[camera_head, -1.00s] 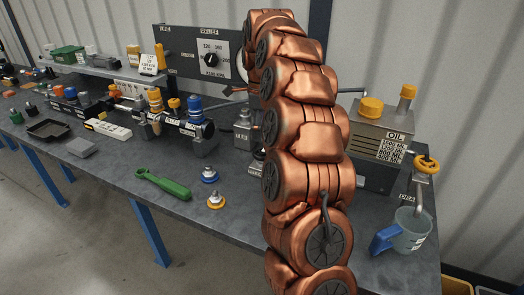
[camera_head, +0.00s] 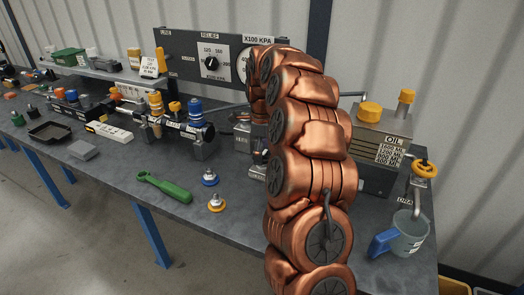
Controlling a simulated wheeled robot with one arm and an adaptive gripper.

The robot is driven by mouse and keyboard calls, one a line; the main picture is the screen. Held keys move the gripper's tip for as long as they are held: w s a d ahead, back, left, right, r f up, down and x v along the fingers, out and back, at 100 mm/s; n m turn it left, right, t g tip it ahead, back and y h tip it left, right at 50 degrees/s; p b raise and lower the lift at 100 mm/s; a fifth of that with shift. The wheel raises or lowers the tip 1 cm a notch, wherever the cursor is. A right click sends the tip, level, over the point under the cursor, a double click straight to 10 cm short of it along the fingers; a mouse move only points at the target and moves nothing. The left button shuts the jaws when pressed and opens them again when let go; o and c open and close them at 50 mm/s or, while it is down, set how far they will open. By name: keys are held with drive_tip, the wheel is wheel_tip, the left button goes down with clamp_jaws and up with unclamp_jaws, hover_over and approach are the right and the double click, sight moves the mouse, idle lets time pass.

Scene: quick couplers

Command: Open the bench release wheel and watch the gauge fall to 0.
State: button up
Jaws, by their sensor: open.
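My copper-coloured arm (camera_head: 320,180) rises through the middle of the head view and bends away toward the back panel. My gripper is hidden behind the arm. The gauge (camera_head: 242,62) shows only as a sliver of white dial under an "X100 KPA" label (camera_head: 258,39); the arm covers the rest and its needle cannot be read. A yellow handwheel (camera_head: 424,168) sits at the right on a pipe by the oil tank, above a partly hidden label starting "DRA". I cannot make out a wheel marked as bench release; the bench behind my arm is covered.
The oil tank (camera_head: 380,145) and a jug with a blue handle (camera_head: 404,235) stand at right. A green tool (camera_head: 164,187) and two small couplers (camera_head: 216,203) lie left of my arm. The bench front there is mostly clear.

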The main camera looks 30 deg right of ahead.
drive_tip(key=shift+f, duration=0.1)
drive_tip(key=shift+c, duration=0.3)
drive_tip(key=c, duration=1.1)
